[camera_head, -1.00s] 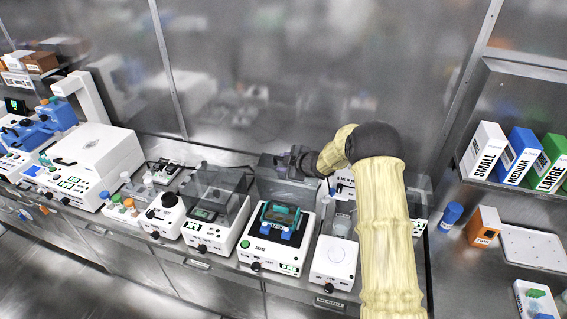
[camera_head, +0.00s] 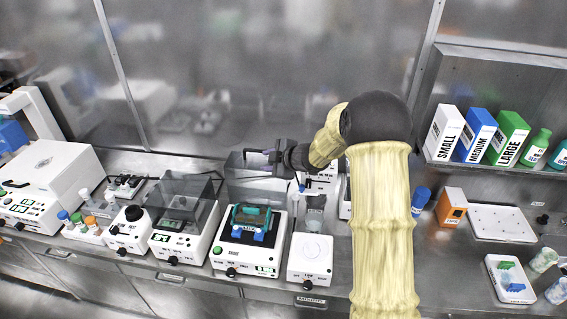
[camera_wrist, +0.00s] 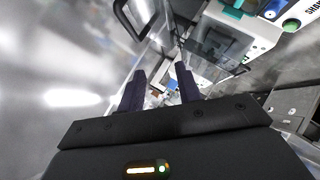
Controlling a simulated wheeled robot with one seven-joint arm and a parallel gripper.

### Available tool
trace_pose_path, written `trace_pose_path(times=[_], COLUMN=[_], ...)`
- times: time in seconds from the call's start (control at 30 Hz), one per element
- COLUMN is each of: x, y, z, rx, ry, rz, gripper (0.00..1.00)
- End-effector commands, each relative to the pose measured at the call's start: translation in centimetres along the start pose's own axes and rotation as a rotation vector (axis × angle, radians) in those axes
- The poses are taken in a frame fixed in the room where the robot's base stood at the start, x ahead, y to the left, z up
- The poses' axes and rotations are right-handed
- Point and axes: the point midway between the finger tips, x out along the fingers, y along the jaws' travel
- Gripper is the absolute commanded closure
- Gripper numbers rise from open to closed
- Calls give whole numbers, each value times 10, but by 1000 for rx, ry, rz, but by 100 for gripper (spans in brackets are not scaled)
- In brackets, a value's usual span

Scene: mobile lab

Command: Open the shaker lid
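The shaker (camera_head: 250,243) is a white box with a green button and a teal and blue rack on top. It shows partly at the upper right of the wrist view (camera_wrist: 270,25). Its see-through lid (camera_head: 262,187) stands raised behind the rack, tilted up. A dark handle (camera_wrist: 127,18) on a clear panel, likely this lid, is at the upper left of the wrist view. My gripper (camera_head: 255,156) is at the lid's top edge, pointing left. Its fingers (camera_wrist: 161,82) are apart with nothing between them. Contact with the lid cannot be told.
A device with a closed clear cover (camera_head: 183,192) stands left of the shaker. A steel wall (camera_head: 250,80) rises close behind. Labelled boxes (camera_head: 473,138) stand on the right shelf.

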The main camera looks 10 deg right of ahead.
Motion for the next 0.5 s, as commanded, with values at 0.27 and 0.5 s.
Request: trace_pose_path(times=[0.27,0.5], x=[-50,-72], y=[0,0], z=[1,1], rx=[0,1], ry=[-1,0], rz=[2,0], gripper=[66,66])
